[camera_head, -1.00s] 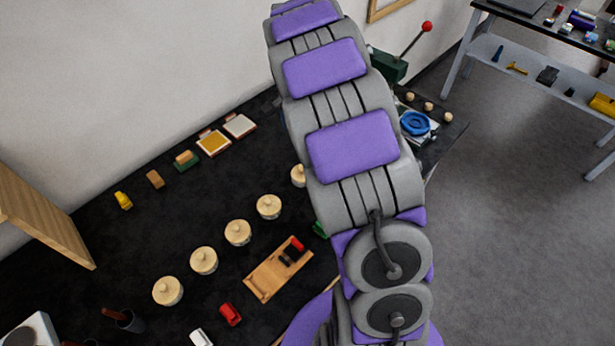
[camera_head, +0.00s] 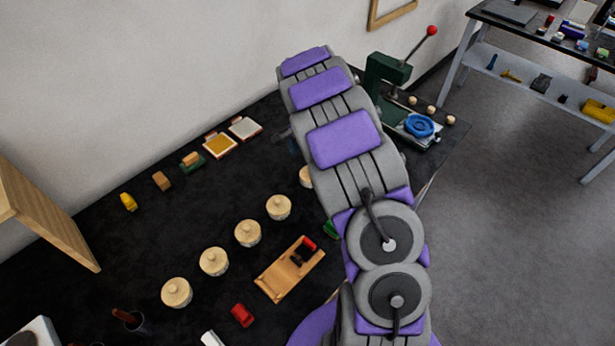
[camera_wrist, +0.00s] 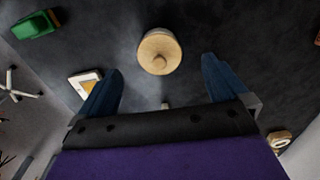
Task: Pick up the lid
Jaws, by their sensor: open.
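A round pale wooden lid (camera_wrist: 160,54) with a small knob sits on a round container, top centre of the wrist view. My gripper (camera_wrist: 162,78) is open and empty, its two dark blue fingers spread to the left and right below the lid, apart from it. In the head view, several similar lidded containers stand in a diagonal row on the black table, such as a near one (camera_head: 176,290) and a farther one (camera_head: 278,206). Another (camera_head: 305,176) is partly hidden by my arm. I cannot tell for certain which one the wrist view shows.
A wooden tray (camera_head: 290,270) and a red toy car (camera_head: 242,315) lie near the row. A green press (camera_head: 385,75) with a blue round piece (camera_head: 419,126) stands at the table's right end. Small blocks and frames line the wall side.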

